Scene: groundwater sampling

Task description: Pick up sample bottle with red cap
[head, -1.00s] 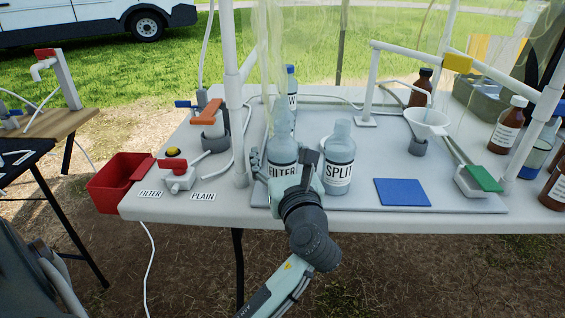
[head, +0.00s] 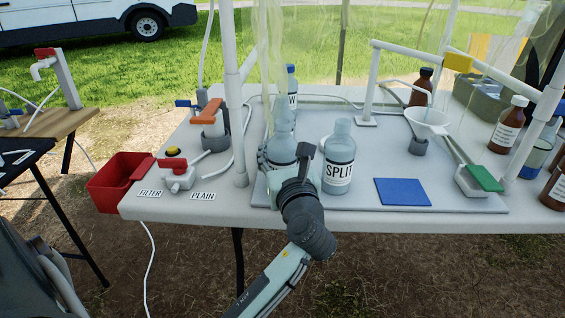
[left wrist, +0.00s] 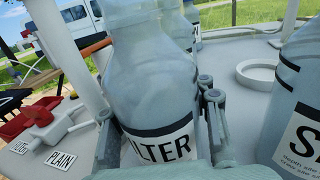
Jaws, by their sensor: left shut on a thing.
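No bottle with a red cap can be made out in these views. My left gripper (head: 291,160) is shut around the clear FILTER bottle (head: 282,148), which stands upright on the table's front part. In the left wrist view, the two fingers sit on either side of the FILTER bottle (left wrist: 150,75), at label height. The gripper hides much of its label in the head view. The clear SPLIT bottle (head: 339,153) stands just to the right, apart from the gripped bottle. My right gripper is not in view.
A blue-capped bottle (head: 291,85) stands behind. A blue mat (head: 402,191), white funnel (head: 428,118) and several brown bottles (head: 507,125) are to the right. A white post (head: 236,100), valve (head: 180,172) and red bin (head: 118,180) are to the left.

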